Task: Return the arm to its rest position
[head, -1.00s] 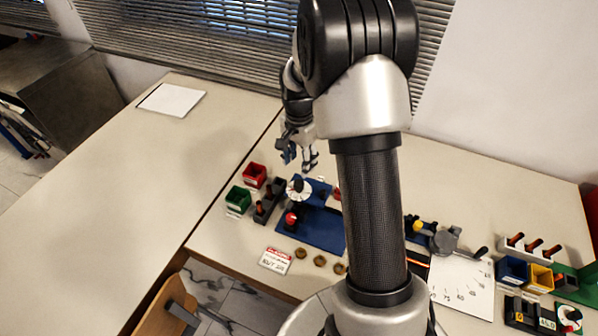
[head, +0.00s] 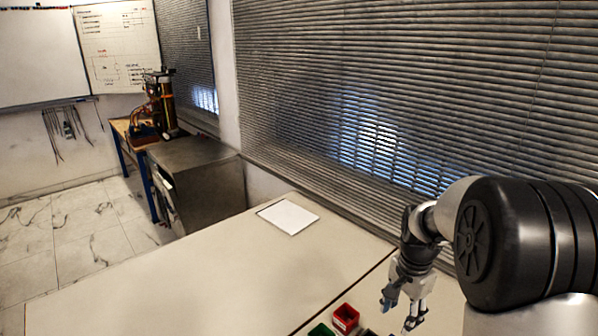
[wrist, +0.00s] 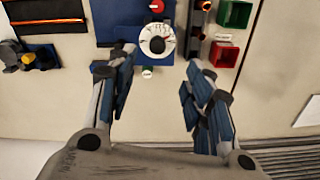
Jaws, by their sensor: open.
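My gripper (head: 402,312) is at the lower right of the head view, above the table, with its fingers pointing down. In the wrist view my gripper (wrist: 158,85) has its two blue-padded fingers spread wide with nothing between them. Beyond the fingertips is a blue panel (wrist: 115,22) with a white dial (wrist: 157,40) that has a dark knob. The dial lies a little ahead of the gap between the fingers and looks apart from them. My arm fills the right of the head view.
A red bin (head: 345,318) and a green bin (head: 321,330) stand at the bottom edge. A white sheet (head: 288,216) lies on the pale table (head: 190,290), which is otherwise mostly clear. Window blinds (head: 400,90) rise behind my arm. A metal cabinet (head: 200,182) stands farther left.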

